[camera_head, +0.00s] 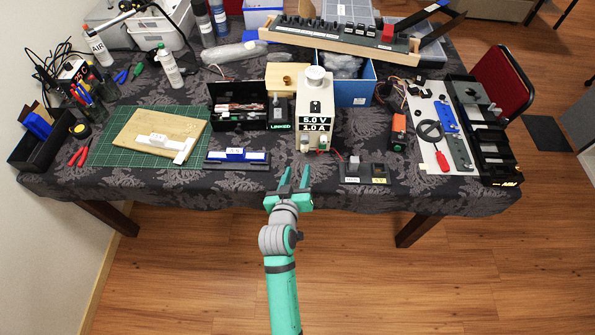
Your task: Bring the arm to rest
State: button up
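My gripper (294,180) is at the end of my green and grey arm (282,270), in the middle of the head view. The arm reaches up from the bottom of the picture to the front edge of the table (230,196). The two fingers point toward the table and stand apart with a gap between them. Nothing shows between them. The fingertips appear just below the power supply (316,105) that reads 5.0 V and 1.0 A. I cannot tell whether they touch anything.
A blue-and-black holder (238,157) lies left of the fingers, and a small dark block with labels (365,173) lies right. A green cutting mat (115,178) holds a wooden board (140,139). A white panel (430,100) lies at right. The floor (400,290) in front is clear.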

dwell(0.3)
jog(key=s+f+y, duration=0.2)
jog(key=s+f, duration=0.1)
jog(key=s, duration=2.5)
jog(key=s+d+r+m+t, duration=0.1)
jog(key=s+r+m, duration=0.1)
jog(key=s+r, duration=0.4)
jog(key=s, duration=0.3)
jog(key=shift+s+d+r, duration=0.2)
jog(key=shift+d+r, duration=0.1)
jog(key=shift+d, duration=0.1)
dwell(2.4)
